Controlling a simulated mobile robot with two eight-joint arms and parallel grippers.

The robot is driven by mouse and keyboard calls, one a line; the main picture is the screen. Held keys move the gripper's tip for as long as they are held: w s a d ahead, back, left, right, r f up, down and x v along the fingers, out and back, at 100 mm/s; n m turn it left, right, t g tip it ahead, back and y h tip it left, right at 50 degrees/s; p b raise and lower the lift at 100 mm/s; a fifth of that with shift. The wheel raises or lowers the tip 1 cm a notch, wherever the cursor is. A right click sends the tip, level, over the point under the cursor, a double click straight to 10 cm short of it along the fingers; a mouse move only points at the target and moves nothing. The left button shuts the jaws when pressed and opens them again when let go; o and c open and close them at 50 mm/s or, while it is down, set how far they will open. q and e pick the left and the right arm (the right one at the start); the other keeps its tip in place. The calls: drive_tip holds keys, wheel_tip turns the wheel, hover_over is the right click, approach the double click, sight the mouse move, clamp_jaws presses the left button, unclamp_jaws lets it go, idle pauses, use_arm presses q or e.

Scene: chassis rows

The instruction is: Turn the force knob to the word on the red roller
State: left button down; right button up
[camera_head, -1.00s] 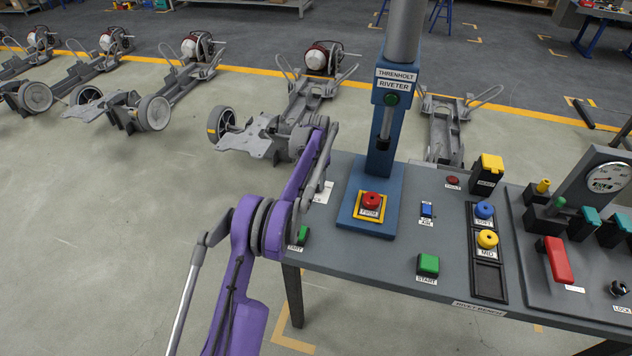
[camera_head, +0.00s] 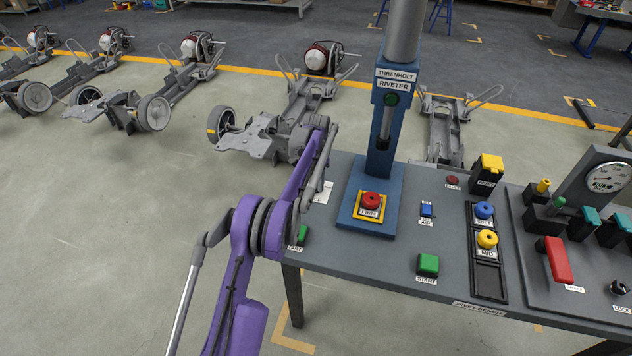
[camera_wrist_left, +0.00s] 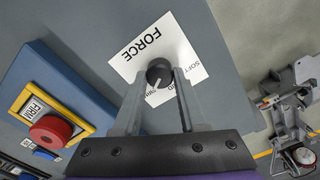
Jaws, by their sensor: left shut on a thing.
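The force knob (camera_wrist_left: 159,70) is a dark round knob on a white plate (camera_wrist_left: 137,47) marked FORCE, seen in the left wrist view. My left gripper (camera_wrist_left: 159,78) is shut on the knob, with one finger on each side. The knob's white mark points down and left in that view. The word SOFT shows right of the knob; the other words below it are partly covered by the fingers. The red roller (camera_head: 371,200) sits in a yellow frame on the blue riveter base, with the word FIRM on its label; it also shows in the wrist view (camera_wrist_left: 50,133).
The riveter column (camera_head: 382,140) stands right of my left arm. A green START button (camera_head: 428,264), blue roller (camera_head: 484,210), yellow roller (camera_head: 487,239) and red lever (camera_head: 558,260) are farther right on the bench. Chassis (camera_head: 265,140) stand behind.

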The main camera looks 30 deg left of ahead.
sight(316, 184)
use_arm(q)
drive_tip(key=shift+c, duration=2.2)
unclamp_jaws()
drive_tip(key=shift+r, duration=0.1)
wheel_tip(316, 184, up, 11)
drive_tip(key=shift+p, duration=0.4)
